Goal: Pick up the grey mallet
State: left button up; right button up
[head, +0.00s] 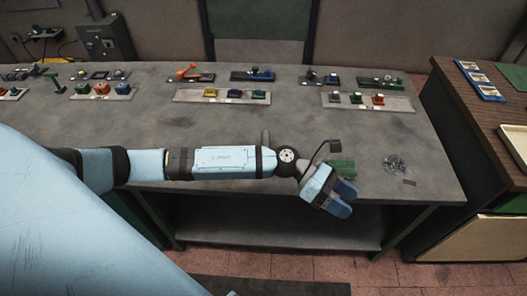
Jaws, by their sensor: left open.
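I cannot make out a grey mallet for certain in the head view. My left gripper (346,200) is open, with its blue fingers over the front edge of the grey workbench (230,120). Nothing shows between the fingers. A green block (343,168) lies on the bench just behind the gripper, partly hidden by it. A round, grey, unclear item (397,165) lies to the right of the gripper, apart from it, with a small dark flat piece (409,182) in front of it. My left arm hides part of the bench front. My right gripper is not in view.
Several boards with coloured blocks stand along the back, including a long one (180,95) and a right one (332,104). An orange-handled item (186,70) stands behind them. A brown cabinet (455,85) is at the right. The bench middle is clear.

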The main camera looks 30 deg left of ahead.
pick_arm(q)
jog(key=w+a+f+m+g+y+b, duration=0.1)
jog(key=w+a+f+m+g+y, duration=0.1)
jog(key=w+a+f+m+y, duration=0.35)
jog(key=m+t+y+b, duration=0.2)
jog(key=m+y, duration=0.8)
send_near(263, 143)
jog(key=s+d, duration=0.2)
jog(key=shift+y, duration=0.25)
notch_tip(263, 143, down, 6)
jog(key=shift+w+a+f+p, duration=0.1)
jog(key=shift+w+a+p, duration=0.05)
jog(key=shift+p, duration=0.15)
jog(key=shift+f, duration=0.55)
jog(key=f, duration=0.2)
jog(key=w+f, duration=0.1)
jog(key=f, duration=0.1)
jog(key=shift+f+p, duration=0.1)
jog(key=shift+p, duration=0.3)
jog(key=shift+f, duration=0.5)
jog(key=c, duration=1)
jog(key=shift+c, duration=0.3)
